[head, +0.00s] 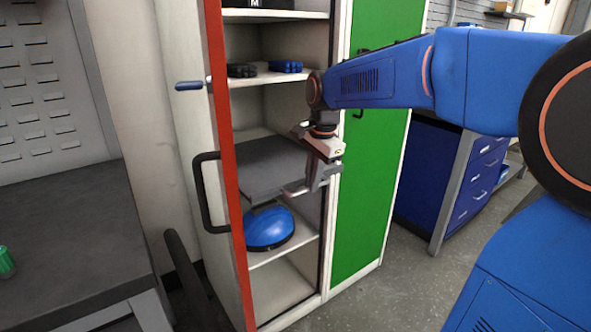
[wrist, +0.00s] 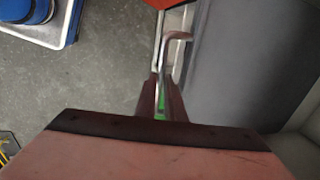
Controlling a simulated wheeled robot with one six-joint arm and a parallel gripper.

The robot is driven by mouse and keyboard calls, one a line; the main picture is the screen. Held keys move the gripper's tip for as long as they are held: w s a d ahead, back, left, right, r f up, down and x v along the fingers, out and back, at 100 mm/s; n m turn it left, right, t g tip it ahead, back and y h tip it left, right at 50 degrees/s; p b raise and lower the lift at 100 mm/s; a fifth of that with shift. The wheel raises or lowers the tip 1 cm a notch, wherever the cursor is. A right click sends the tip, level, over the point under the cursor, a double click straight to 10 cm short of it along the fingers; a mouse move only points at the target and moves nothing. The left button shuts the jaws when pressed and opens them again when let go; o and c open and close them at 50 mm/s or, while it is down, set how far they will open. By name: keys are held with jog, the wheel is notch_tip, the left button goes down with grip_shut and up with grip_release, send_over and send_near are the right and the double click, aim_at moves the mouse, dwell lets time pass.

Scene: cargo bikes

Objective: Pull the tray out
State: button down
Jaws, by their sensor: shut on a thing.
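The tray (head: 272,168) is a flat grey slab on a middle level of the open cabinet in the head view. Its grey surface (wrist: 250,70) fills the right side of the wrist view. My gripper (head: 312,186) is at the tray's front edge, at the cabinet opening, pointing down. Its fingers (wrist: 162,88) are close together on the tray's handle (wrist: 178,37), a thin bent bar along the front edge. The exact contact is partly hidden by the fingers.
The red-edged cabinet door (head: 228,170) stands open at left, with a black handle. A blue dome (head: 269,229) sits on the shelf below the tray. Dark and blue items (head: 285,66) lie on the shelf above. A closed green door (head: 372,200) is at right.

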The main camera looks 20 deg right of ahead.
jog(key=s+d, duration=0.4)
jog(key=s, duration=0.8)
jog(key=shift+s, duration=0.2)
jog(key=c, duration=1.8)
grip_release()
jog(key=shift+c, duration=0.2)
jog(key=shift+r, duration=0.1)
jog(key=s+d+r, duration=0.1)
jog(key=s+r, duration=0.2)
jog(key=r, duration=1.4)
jog(key=shift+s, duration=0.15)
jog(key=shift+f, duration=0.1)
jog(key=s+f+n+t, duration=0.1)
jog(key=s+f+n, duration=0.3)
jog(key=f, duration=0.4)
jog(key=s+a+f+n+t, duration=0.1)
jog(key=s+f+n, duration=0.3)
jog(key=f, duration=0.5)
jog(key=s+a+f+n, duration=0.1)
jog(key=s+f+n, duration=0.3)
jog(key=f, duration=0.5)
jog(key=shift+n+t+h, duration=0.3)
jog(key=shift+n+t, duration=0.1)
jog(key=shift+n, duration=0.8)
